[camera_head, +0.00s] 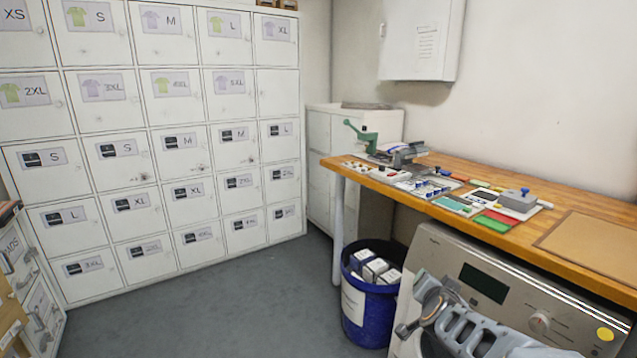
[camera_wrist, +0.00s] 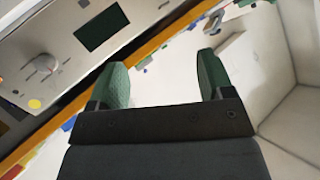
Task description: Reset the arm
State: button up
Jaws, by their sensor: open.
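My gripper (camera_wrist: 163,78) shows in the wrist view with its two green-padded fingers spread wide apart. Nothing is between the fingers, and they touch nothing that I can see. Beyond them are a pale wall and the wooden worktop edge, seen tilted. In the head view, grey links of my arm rise at the bottom right, in front of the washing machine (camera_head: 590,312). I cannot make out the fingertips there. The machine's panel also shows in the wrist view (camera_wrist: 62,52), to the left of the gripper.
The wooden worktop (camera_head: 570,215) runs along the right wall, with a green press (camera_head: 368,138), small parts and a brown mat (camera_head: 597,245) on it. A blue bin (camera_head: 369,315) with boxes stands below. White lockers (camera_head: 180,160) fill the left. The grey floor (camera_head: 225,310) between is clear.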

jog(key=s+a+r+n+g+y+p, duration=0.45)
jog(key=s+a+r+n+p, duration=0.3)
jog(key=a+r+p, duration=0.2)
jog(key=s+a+r+n+g+p, duration=0.1)
jog(key=s+r+n+g+p, duration=0.1)
jog(key=s, duration=0.8)
jog(key=r+g+p, duration=0.1)
jog(key=g+p, duration=0.1)
jog(key=shift+s+r+p, duration=0.15)
jog(key=shift+r+p, duration=0.05)
jog(key=shift+p, duration=0.2)
jog(key=shift+c, duration=0.5)
